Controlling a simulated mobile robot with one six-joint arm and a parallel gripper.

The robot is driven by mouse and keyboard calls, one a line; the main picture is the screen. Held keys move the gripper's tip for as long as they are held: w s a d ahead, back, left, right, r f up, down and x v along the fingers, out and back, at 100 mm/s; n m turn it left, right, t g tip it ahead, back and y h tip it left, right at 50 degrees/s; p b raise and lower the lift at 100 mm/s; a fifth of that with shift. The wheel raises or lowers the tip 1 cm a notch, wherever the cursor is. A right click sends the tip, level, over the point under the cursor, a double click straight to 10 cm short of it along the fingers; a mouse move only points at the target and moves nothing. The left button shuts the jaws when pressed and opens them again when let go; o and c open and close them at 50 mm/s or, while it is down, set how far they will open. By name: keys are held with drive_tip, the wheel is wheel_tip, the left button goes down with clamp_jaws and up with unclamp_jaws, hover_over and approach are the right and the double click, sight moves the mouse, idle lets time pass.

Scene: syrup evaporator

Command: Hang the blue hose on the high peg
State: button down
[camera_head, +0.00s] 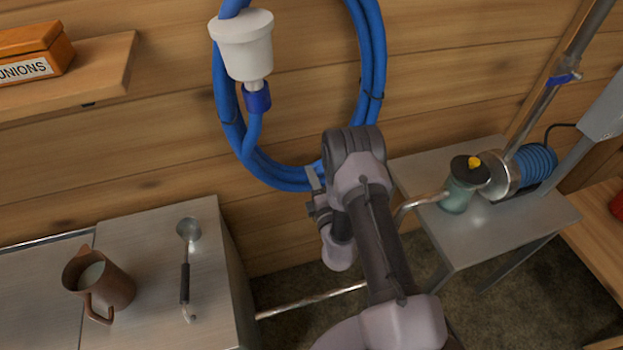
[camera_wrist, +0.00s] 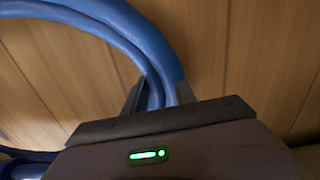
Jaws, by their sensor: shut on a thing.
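The blue hose (camera_head: 372,60) is a coiled loop that hangs in front of the plank wall, with a white fitting (camera_head: 244,47) at its upper left. The top of the coil is cut off by the head view's upper edge. My gripper (camera_head: 314,184) is at the bottom of the coil. In the wrist view my gripper (camera_wrist: 158,98) is shut on the strands of the blue hose (camera_wrist: 110,22), which pass between its two fingers. The high peg is not visible in either view, and I cannot tell what bears the top of the coil.
An orange box (camera_head: 32,52) sits on a wooden shelf (camera_head: 110,72) at the left. A metal counter (camera_head: 145,235) holds a brown jug (camera_head: 104,283) and a ladle (camera_head: 186,265). At the right, a metal table (camera_head: 465,233) holds a pump-like device (camera_head: 462,188) and a blue coil (camera_head: 535,166).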

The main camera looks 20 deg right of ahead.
drive_tip(key=shift+s+f, duration=0.15)
drive_tip(key=shift+f, duration=0.15)
drive_tip(key=shift+w+r+p, duration=0.2)
drive_tip(key=shift+r+p, duration=0.65)
drive_tip(key=shift+r, duration=0.1)
drive_tip(key=shift+r+p, duration=0.75)
drive_tip(key=shift+r, duration=0.4)
drive_tip(key=shift+d, duration=0.1)
